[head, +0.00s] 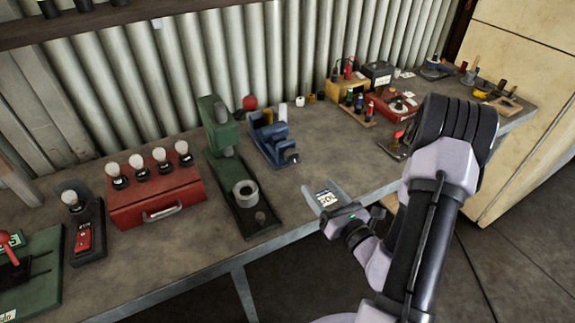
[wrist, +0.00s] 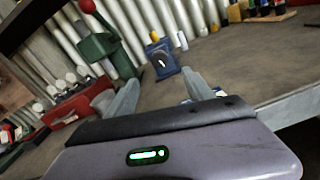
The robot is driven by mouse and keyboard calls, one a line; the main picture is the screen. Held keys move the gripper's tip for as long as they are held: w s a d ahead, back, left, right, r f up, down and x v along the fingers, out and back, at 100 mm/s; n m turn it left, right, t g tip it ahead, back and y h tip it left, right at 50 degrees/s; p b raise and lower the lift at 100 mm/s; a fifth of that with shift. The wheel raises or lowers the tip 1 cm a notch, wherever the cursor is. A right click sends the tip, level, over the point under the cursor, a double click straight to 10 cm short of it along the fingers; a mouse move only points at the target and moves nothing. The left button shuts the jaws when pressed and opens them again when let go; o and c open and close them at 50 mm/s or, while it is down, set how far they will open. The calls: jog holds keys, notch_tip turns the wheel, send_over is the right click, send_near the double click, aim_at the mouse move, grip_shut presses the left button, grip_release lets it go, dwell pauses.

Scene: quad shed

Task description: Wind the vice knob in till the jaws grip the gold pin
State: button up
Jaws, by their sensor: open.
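The blue vice (head: 268,140) stands on the bench, right of the green press. Its dark round knob (head: 291,157) is on the near end. In the wrist view the vice (wrist: 160,60) is straight ahead, and the knob (wrist: 162,64) carries a pale mark. A small gold-yellow piece, seemingly the pin (head: 267,117), shows at the vice's far end; I cannot tell whether the jaws touch it. My gripper (head: 321,188) is open and empty near the bench's front edge, apart from the knob. Its two fingers (wrist: 160,88) spread either side of the vice in the wrist view.
The green press (head: 222,140) with a grey ring stands left of the vice. A red box with several white bulbs (head: 155,195) is further left. A wooden rack of bottles (head: 352,110) and a red tool (head: 393,107) are at right. Bare bench lies between gripper and vice.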

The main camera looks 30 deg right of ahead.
aim_at(294, 158)
jog(key=w+b, duration=0.1)
jog(key=b, duration=0.1)
jog(key=w+f+b, duration=0.1)
jog(key=b, duration=0.1)
jog(key=shift+w+a+f+b, duration=0.1)
jog(key=shift+w+f+b, duration=0.05)
jog(key=shift+w+b, duration=0.2)
jog(key=w, duration=0.7)
jog(key=w+r, duration=0.1)
jog(key=w, duration=0.3)
jog(key=shift+w+a+r, duration=0.1)
jog(key=shift+w+a, duration=0.1)
jog(key=shift+w, duration=0.05)
jog(key=shift+c, duration=0.4)
grip_shut()
jog(key=shift+p, duration=0.3)
